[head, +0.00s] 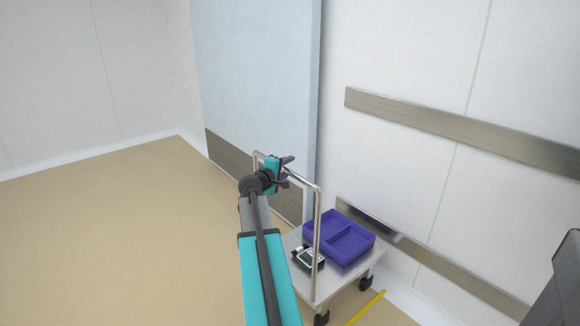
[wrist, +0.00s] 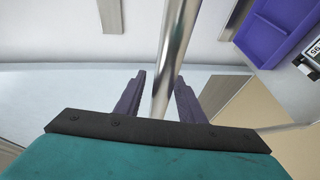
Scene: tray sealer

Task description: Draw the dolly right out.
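The dolly (head: 334,283) is a low metal cart on dark castors, standing against the wall at the lower right of the head view. Its tall tubular handle (head: 317,225) rises on the side nearer my arm. My gripper (head: 287,172) is at the handle's top bar. In the wrist view the handle bar (wrist: 176,45) runs between the two purple fingers of my gripper (wrist: 160,82). Gaps show on both sides of the bar, so the fingers look open around it. Whether either finger touches the bar is hard to tell.
A purple divided tray (head: 340,238) and a small black-and-white device (head: 308,257) sit on the dolly. Metal rails (head: 450,130) run along the wall. A pale blue panel (head: 260,80) stands behind my gripper. A yellow floor strip (head: 366,307) lies beside the dolly. The floor to the left is clear.

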